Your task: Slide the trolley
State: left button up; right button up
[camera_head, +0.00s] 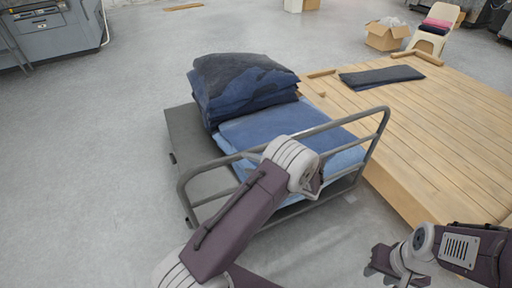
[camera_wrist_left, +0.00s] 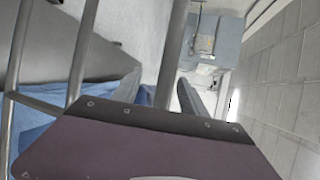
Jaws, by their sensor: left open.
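The grey metal trolley (camera_head: 190,145) stands on the floor in the head view, with a tubular rail handle (camera_head: 222,161) along its near side. Folded dark blue and lighter blue fabric lies on its deck. My left arm reaches over the near rail, and my left gripper (camera_head: 314,186) is at the handle, its fingers largely hidden. In the left wrist view my left gripper (camera_wrist_left: 160,88) is open, with a grey handle tube (camera_wrist_left: 171,58) passing between its fingers; contact cannot be told. My right gripper (camera_head: 380,262) is at the lower right, apart from the trolley; its jaw gap is unclear.
A low wooden slatted platform (camera_head: 430,120) stands close along the trolley's right side, with a dark folded cloth (camera_head: 381,77) on it. A cardboard box (camera_head: 385,36) and chair (camera_head: 432,38) are behind. The floor left of the trolley is clear; a grey machine (camera_head: 50,38) stands far left.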

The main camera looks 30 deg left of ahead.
pick_arm(q)
jog(key=w+a+t+y, duration=0.1)
jog(key=w+a, duration=0.3)
jog(key=a, duration=0.3)
jog(key=shift+w+a+f+p, duration=0.15)
jog(key=shift+a+f+p, duration=0.15)
jog(key=shift+f+p, duration=0.15)
jog(key=shift+c, duration=0.2)
grip_shut()
dwell(1.0)
